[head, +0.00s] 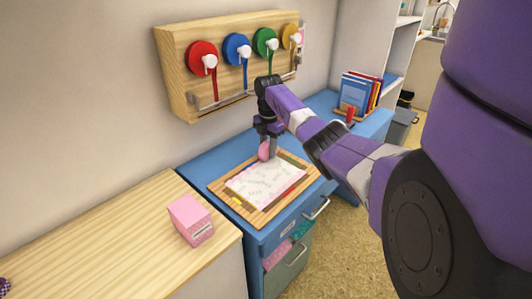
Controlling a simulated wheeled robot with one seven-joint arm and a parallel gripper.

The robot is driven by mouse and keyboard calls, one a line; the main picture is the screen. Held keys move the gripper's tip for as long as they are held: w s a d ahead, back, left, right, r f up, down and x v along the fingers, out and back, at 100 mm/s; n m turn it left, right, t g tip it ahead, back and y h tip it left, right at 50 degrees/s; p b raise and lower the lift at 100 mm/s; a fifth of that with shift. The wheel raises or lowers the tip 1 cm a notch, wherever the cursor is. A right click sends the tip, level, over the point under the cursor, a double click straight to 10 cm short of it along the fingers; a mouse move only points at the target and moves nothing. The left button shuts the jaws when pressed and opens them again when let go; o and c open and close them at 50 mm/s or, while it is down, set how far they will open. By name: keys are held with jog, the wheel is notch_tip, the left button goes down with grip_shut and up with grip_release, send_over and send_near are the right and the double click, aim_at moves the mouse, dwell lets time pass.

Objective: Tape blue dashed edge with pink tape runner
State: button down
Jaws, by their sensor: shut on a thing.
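My gripper (270,142) points down over the far part of the paper on the blue cabinet. It is shut on the pink tape runner (264,151), which is at or just above the paper; I cannot tell if they touch. The paper (262,186) is white with grey printed marks and lies in a wooden tray (224,184). Coloured strips run along its sides, a red one (285,194) at the right. The blue dashed edge cannot be made out at this size.
A wooden wall rack (178,62) holds red, blue, green and yellow ribbon rolls behind my arm. A pink box (191,219) stands on the wooden counter (110,243) at the left. Books (358,95) stand at the back right.

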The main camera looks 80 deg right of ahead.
jog(key=shift+s+d+f+b, duration=0.1)
jog(key=shift+s+d+b, duration=0.6)
jog(key=shift+d+b, duration=0.4)
jog(key=shift+s+d+b, duration=0.3)
jog(key=shift+d+b, duration=0.2)
jog(key=shift+b, duration=0.05)
jog(key=shift+r, duration=0.25)
notch_tip(320, 180, up, 7)
jog(key=p, duration=0.6)
jog(key=shift+f, duration=0.1)
jog(key=shift+a, duration=0.1)
